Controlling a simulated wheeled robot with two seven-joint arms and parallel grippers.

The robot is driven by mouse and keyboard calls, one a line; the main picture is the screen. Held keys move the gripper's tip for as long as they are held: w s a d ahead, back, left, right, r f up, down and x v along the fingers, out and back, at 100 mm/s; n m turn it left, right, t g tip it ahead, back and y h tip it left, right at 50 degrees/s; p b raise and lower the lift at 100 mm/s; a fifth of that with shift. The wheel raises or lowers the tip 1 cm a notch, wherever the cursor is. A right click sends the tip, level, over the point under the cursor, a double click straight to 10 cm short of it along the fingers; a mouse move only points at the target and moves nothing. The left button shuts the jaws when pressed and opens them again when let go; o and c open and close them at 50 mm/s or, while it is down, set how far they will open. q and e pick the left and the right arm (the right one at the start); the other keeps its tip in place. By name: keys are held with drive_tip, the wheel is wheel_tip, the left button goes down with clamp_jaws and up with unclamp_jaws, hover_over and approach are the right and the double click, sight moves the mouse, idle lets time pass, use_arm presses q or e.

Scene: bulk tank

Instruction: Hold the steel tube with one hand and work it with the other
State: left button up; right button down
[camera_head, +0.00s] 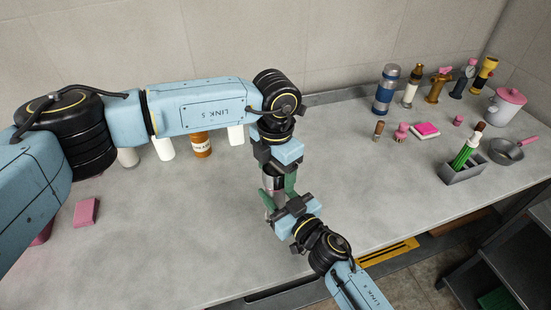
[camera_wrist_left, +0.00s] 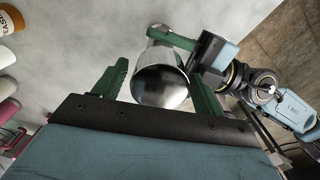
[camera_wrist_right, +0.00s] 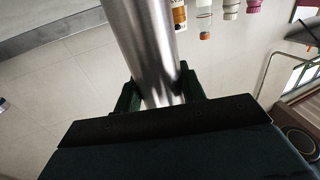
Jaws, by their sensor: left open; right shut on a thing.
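The steel tube (camera_wrist_right: 146,45) is a shiny grey cylinder. In the head view only a small part of it (camera_head: 271,183) shows between my two grippers. My right gripper (camera_wrist_right: 158,95) is shut on the tube, with one finger on each side of it. In the left wrist view the tube's near end (camera_wrist_left: 160,85) faces the camera. My left gripper (camera_wrist_left: 158,80) is open, its green fingers on either side of that end, with a gap showing at the left finger. In the head view my left gripper (camera_head: 278,176) is above my right gripper (camera_head: 281,199).
A pink block (camera_head: 86,212) lies on the left of the grey worktop (camera_head: 180,250). Bottles, including an orange one (camera_head: 200,144), stand behind my left arm. Flasks, a grey holder (camera_head: 464,171), a pan (camera_head: 505,151) and a pink-lidded pot (camera_head: 506,106) stand at right.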

use_arm(q)
drive_tip(key=shift+f, duration=0.15)
drive_tip(key=c, duration=1)
drive_tip(key=o, duration=1.2)
wheel_tip(320, 180, up, 12)
drive_tip(key=shift+r, duration=0.1)
